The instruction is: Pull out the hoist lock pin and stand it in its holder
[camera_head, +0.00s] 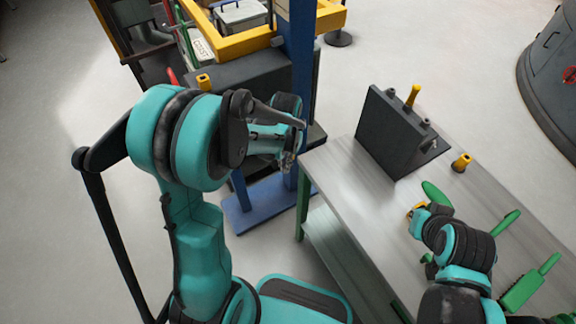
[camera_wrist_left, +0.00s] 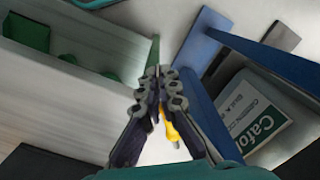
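My left gripper (camera_head: 288,160) hangs between the blue column and the table, partly hidden by my own arm in the head view. In the left wrist view its fingertips (camera_wrist_left: 162,80) are close together. A slim yellow piece (camera_wrist_left: 171,126) shows between the fingers; it looks like a pin's handle, mostly hidden. A yellow-handled pin (camera_head: 413,95) stands upright at the dark bracket on the table.
The blue column (camera_head: 299,70) with its base plate (camera_head: 262,212) stands beside the grey table (camera_head: 345,190). A yellow frame (camera_head: 235,45) is behind. The dark bracket (camera_head: 388,135) and green tools (camera_head: 530,285) take up table space. A dark round machine (camera_head: 555,80) stands far right.

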